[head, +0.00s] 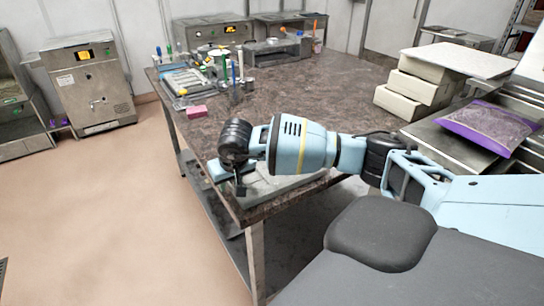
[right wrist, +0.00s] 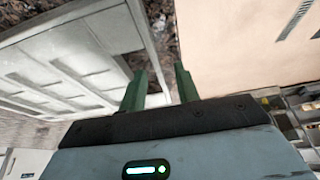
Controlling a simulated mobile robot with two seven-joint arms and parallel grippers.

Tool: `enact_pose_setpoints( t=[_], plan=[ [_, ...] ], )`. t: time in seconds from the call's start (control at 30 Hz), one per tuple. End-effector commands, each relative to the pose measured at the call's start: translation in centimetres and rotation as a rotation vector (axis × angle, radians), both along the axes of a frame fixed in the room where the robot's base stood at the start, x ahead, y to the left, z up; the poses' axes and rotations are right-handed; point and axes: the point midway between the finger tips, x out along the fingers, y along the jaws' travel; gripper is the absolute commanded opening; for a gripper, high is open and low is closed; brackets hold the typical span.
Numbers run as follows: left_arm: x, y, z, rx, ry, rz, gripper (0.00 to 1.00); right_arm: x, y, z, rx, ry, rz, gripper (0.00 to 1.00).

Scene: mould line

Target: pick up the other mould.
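A pale grey mould (head: 288,184) lies at the near corner of the dark stone-topped table, partly hidden behind my right arm. In the right wrist view the mould (right wrist: 75,68) shows rectangular recesses and a raised rim. My right gripper (head: 240,188) is at the mould's left end, by the table edge. Its two green fingers (right wrist: 160,78) stand apart in the right wrist view, one on each side of the mould's rim, with a gap visible. Contact with the rim cannot be made out. My left gripper is not in view.
The table (head: 290,85) has clear room in its middle. A pink block (head: 196,111), a grey tray (head: 188,82) and several bottles stand at its far left. Stacked pale blocks (head: 412,88) and a purple bag (head: 488,125) are at the right.

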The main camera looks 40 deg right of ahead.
Motion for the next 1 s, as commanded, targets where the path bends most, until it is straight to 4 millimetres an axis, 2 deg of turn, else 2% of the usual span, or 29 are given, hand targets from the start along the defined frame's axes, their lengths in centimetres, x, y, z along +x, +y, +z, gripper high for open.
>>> enact_pose_setpoints(
  t=[0.23,0.4,0.5,1.0],
  plan=[
    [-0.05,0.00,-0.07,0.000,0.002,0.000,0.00,0.07,-0.04,-0.13,0.000,-0.001,0.000,0.32],
    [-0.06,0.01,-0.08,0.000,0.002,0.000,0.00,0.06,-0.04,-0.11,0.000,-0.001,-0.001,0.10],
    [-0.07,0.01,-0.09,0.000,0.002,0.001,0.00,0.06,-0.05,-0.11,0.000,-0.001,-0.001,0.00],
    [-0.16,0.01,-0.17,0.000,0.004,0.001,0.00,0.11,-0.07,0.27,0.000,-0.003,-0.001,0.00]
  ],
)
